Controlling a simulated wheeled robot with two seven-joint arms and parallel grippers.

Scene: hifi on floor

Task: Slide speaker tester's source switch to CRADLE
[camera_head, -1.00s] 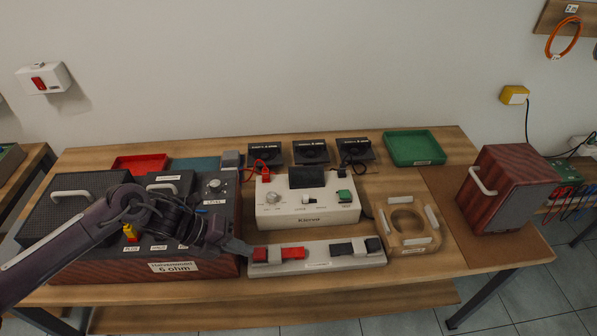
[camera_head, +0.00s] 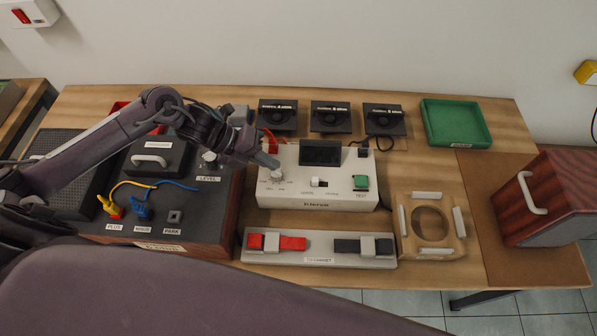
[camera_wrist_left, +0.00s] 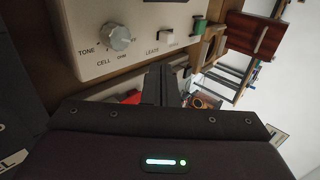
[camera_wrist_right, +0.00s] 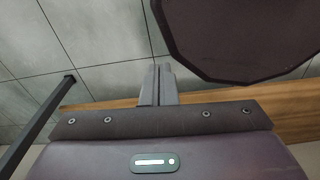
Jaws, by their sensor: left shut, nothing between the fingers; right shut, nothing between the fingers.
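The speaker tester (camera_head: 345,199) is a cream box with a dark screen, a knob (camera_head: 277,176) and a green TEST button (camera_head: 361,182). The switch also shows in the left wrist view (camera_wrist_left: 164,38). My left gripper (camera_head: 266,160) is shut and empty, above the tester's left part by the knob, left of the switch. Its fingers show in the left wrist view (camera_wrist_left: 166,86). My right gripper (camera_wrist_right: 158,84) is shut and empty, seen only in its wrist view.
A grey tray (camera_head: 318,257) with red and black clamps lies in front of the tester. A wooden ring cradle (camera_head: 402,228) stands to its right, a dark amplifier box (camera_head: 215,215) to its left. Speaker cards (camera_head: 330,118) lie behind. A wooden speaker (camera_head: 553,190) is far right.

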